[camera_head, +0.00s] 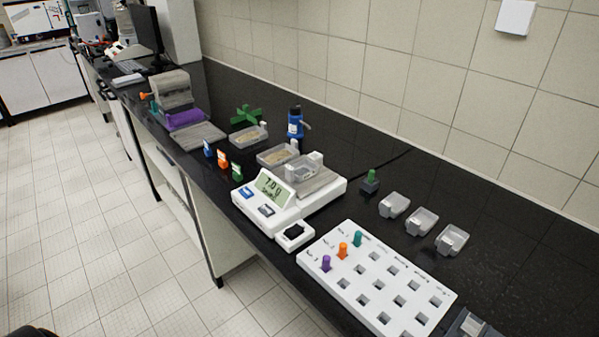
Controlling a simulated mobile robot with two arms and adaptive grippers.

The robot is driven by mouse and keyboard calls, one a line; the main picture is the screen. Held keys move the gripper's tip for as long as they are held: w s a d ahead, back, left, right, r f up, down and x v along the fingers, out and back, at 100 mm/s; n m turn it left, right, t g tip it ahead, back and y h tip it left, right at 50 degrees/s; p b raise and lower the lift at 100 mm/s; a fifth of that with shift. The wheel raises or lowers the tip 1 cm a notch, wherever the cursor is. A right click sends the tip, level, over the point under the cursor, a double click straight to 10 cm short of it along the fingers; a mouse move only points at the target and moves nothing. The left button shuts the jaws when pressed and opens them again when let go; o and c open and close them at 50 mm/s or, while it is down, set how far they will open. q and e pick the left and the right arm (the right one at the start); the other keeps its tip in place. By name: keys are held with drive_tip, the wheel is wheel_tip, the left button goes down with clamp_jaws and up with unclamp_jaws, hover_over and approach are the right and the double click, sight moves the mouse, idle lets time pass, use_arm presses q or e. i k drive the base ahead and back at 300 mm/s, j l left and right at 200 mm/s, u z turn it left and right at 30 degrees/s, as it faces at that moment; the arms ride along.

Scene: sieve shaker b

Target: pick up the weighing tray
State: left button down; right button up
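A small clear tray (302,172), which looks like the weighing tray, sits on the pan of the white balance (318,199). It has a pale block-like tab at its back right. The balance's lit display (271,187) seems to read 7.00. Two similar trays with tan contents, one just behind the balance (276,156) and one farther back (247,138), stand on the bench. Several empty clear trays (421,221) stand in a row at the right. Neither of my grippers can be made out in this view.
A white rack (383,285) with purple, orange and teal pegs fills the front right. A small white box (294,236) stands before the balance. Coloured tags (222,161), a blue bottle (295,123) and a green-topped peg (371,181) stand nearby.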

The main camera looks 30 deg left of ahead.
sight(304, 170)
drive_tip(key=i+j, duration=0.1)
drive_tip(key=j, duration=0.55)
drive_tip(key=i+j+z, duration=0.1)
drive_tip(key=j, duration=0.5)
